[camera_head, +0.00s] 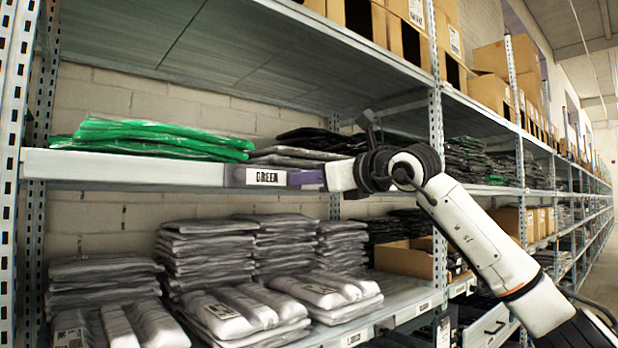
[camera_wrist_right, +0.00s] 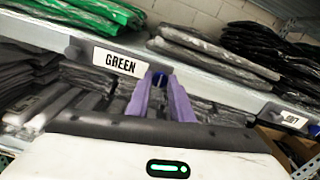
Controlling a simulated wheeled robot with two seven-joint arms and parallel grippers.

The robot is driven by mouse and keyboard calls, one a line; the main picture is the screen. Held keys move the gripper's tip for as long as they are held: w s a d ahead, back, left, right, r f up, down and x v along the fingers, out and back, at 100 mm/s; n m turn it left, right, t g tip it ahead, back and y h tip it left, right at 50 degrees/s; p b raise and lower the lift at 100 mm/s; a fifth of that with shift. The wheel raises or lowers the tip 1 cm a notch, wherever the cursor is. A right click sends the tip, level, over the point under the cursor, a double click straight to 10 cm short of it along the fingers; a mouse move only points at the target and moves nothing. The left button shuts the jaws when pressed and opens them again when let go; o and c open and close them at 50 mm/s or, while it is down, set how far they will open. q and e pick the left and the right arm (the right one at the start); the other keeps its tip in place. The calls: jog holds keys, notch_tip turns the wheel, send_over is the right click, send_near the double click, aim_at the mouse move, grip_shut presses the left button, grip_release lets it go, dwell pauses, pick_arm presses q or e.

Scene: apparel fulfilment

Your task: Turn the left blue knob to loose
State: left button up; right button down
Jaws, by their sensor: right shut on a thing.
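My right gripper (camera_head: 300,178) reaches in from the right to the front edge of the upper shelf, just right of the white GREEN label (camera_head: 263,177). Its purple fingers also show in the right wrist view (camera_wrist_right: 164,84), shut on a small, mostly hidden dark blue piece (camera_wrist_right: 158,75) at the shelf edge beside the GREEN label. This appears to be the left blue knob; its turn position cannot be read. My left gripper is not in view.
Green bagged garments (camera_head: 150,137) lie on the upper shelf, with grey and black ones to their right. Stacks of grey bagged garments (camera_head: 205,250) fill the lower shelf. A perforated upright post (camera_head: 437,150) stands behind my right arm. The aisle at the far right is open.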

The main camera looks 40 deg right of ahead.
pick_arm(q)
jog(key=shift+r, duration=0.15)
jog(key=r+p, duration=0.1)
jog(key=p, duration=0.1)
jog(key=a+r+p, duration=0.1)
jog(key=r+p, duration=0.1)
jog(key=p, duration=0.1)
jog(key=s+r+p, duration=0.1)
jog(key=p, duration=0.2)
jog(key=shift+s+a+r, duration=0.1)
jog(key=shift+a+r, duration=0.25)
pick_arm(e)
jog(key=n, duration=1.7)
jog(key=shift+n, duration=0.3)
jog(key=shift+f, duration=0.1)
jog(key=c, duration=1.6)
grip_release()
jog(key=shift+o, duration=0.2)
